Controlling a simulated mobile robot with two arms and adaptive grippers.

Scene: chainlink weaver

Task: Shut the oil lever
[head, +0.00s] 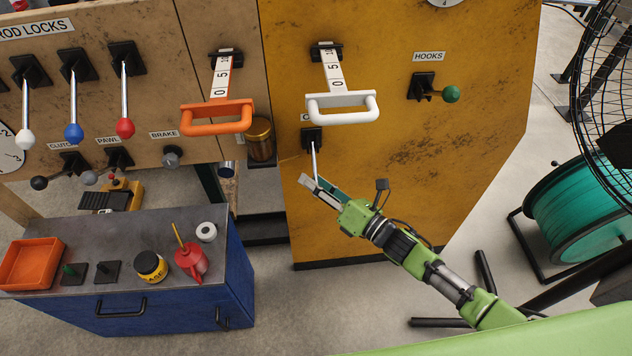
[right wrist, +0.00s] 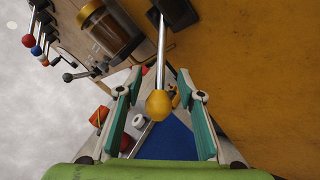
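The oil lever (head: 314,158) has a dark base on the yellow panel, below the white handle. Its metal rod points down, and its label is mostly hidden behind the white handle. In the right wrist view its yellow knob (right wrist: 158,103) hangs between the two fingers. In the head view the knob is hidden at my right gripper (head: 320,190). My right gripper is open, with teal-padded fingers (right wrist: 160,115) on either side of the knob and a visible gap on both sides. My left gripper is not in view.
The white handle (head: 342,115) and orange handle (head: 217,127) stick out above. An amber jar (head: 260,140) hangs left of the lever. A blue cabinet (head: 170,310) with a red oil can (head: 191,262) stands lower left. A green hooks lever (head: 451,94) is at right.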

